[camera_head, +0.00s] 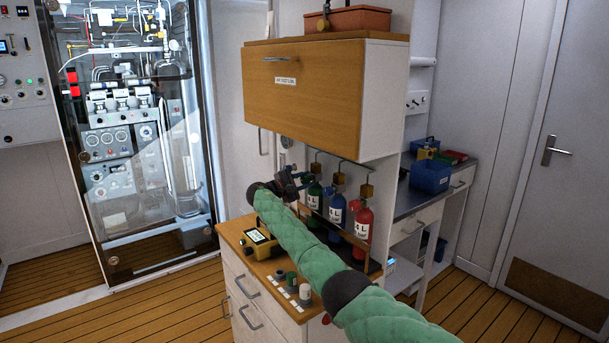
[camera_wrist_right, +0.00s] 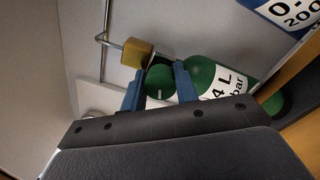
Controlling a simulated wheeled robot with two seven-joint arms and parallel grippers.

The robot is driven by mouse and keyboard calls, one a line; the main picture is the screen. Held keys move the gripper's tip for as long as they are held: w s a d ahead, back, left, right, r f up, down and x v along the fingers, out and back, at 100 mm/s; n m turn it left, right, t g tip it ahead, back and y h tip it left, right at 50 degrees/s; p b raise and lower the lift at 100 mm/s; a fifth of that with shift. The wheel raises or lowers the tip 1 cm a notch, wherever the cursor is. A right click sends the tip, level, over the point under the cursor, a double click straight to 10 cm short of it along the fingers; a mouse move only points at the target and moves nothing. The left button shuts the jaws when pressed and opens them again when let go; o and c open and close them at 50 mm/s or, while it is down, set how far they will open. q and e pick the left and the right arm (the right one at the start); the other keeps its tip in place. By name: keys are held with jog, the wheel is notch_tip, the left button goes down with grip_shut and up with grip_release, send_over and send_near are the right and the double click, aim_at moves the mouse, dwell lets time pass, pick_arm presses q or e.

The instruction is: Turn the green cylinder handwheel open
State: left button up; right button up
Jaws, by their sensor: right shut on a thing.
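The green cylinder (camera_head: 314,194) stands upright leftmost in a row of three on the wooden counter, its lower part partly hidden by my right arm. In the right wrist view the green cylinder (camera_wrist_right: 206,78) lies across the picture with a white "4 L" label. Its round green handwheel (camera_wrist_right: 159,83) sits between the two blue fingers of my right gripper (camera_wrist_right: 160,88), below a brass block. The fingers are shut on the handwheel. In the head view my right gripper (camera_head: 293,181) is at the top of the green cylinder. My left gripper is out of view.
A blue cylinder (camera_head: 337,212) and a red cylinder (camera_head: 363,222) stand to the right. A wooden cabinet (camera_head: 325,100) hangs above. A yellow device (camera_head: 260,243) and several small caps sit on the counter. The brass block (camera_wrist_right: 137,52) and its pipe are close to the gripper.

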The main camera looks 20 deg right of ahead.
jog(key=n+p, duration=0.2)
jog(key=n, duration=0.1)
jog(key=shift+r+n+p, duration=0.1)
jog(key=shift+n+p, duration=0.2)
jog(key=shift+p, duration=0.05)
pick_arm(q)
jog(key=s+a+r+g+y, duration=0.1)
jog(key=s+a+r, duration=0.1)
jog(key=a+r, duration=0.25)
pick_arm(e)
jog(key=n+p, duration=1)
jog(key=n, duration=0.2)
jog(key=shift+a+y+p, duration=0.1)
jog(key=shift+y+p, duration=0.2)
jog(key=shift+p, duration=0.1)
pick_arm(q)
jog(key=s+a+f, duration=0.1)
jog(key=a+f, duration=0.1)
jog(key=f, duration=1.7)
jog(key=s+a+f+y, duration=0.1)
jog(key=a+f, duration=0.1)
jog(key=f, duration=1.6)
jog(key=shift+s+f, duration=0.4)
pick_arm(e)
jog(key=shift+f+n, duration=0.35)
jog(key=shift+n, duration=0.05)
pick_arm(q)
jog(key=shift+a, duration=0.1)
pick_arm(e)
jog(key=shift+s, duration=0.1)
